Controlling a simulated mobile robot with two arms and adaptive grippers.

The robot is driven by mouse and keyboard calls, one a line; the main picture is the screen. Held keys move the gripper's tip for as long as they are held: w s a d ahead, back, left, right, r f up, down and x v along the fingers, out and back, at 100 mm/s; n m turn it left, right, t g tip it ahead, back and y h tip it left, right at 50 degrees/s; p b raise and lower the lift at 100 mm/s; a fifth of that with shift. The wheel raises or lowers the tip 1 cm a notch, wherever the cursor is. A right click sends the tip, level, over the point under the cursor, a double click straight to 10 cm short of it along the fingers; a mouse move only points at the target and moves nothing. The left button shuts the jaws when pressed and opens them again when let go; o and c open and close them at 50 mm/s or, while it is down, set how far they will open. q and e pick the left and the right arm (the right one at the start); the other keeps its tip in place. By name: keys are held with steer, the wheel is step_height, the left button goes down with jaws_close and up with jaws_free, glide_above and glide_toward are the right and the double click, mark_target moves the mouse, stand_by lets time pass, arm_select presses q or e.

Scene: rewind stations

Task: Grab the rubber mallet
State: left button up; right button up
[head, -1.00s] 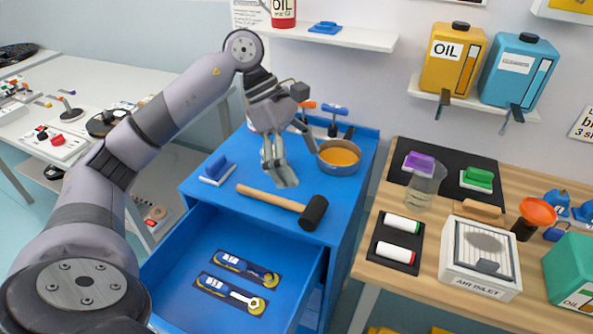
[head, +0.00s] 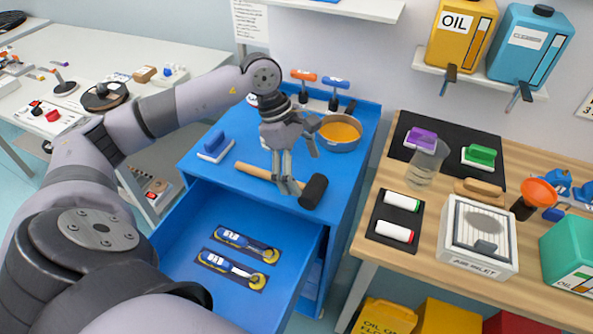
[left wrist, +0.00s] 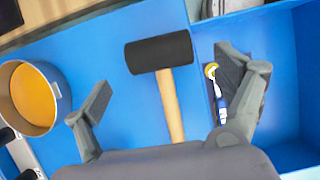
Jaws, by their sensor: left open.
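The rubber mallet has a black head (head: 313,191) and a light wooden handle (head: 255,173). It lies on top of the blue cabinet (head: 205,182), behind the open drawer. My left gripper (head: 288,187) is open and points down over the handle, close to the head. In the left wrist view the mallet (left wrist: 160,54) shows between my two spread fingers, with its handle running down toward the palm. I cannot tell whether the fingers touch it. My right gripper is not in view.
A pan with orange contents (head: 340,133) stands behind the mallet. A blue-handled brush (head: 216,147) lies to the left. The open drawer (head: 180,245) holds two blue-and-yellow tools (head: 245,243). A wooden workbench (head: 362,240) stands at the right.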

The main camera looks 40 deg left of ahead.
mark_target(311, 184)
arm_select(q)
steer(key=p+x, duration=0.2)
steer(key=x, duration=0.2)
steer(key=shift+d, duration=0.15)
steer(key=shift+d+f, duration=0.15)
steer(key=shift+f, duration=0.4)
steer(key=shift+c, duration=0.6)
steer(key=shift+w, duration=0.1)
steer(key=c, duration=1.4)
steer(key=shift+o, duration=0.2)
steer(key=shift+r, duration=0.15)
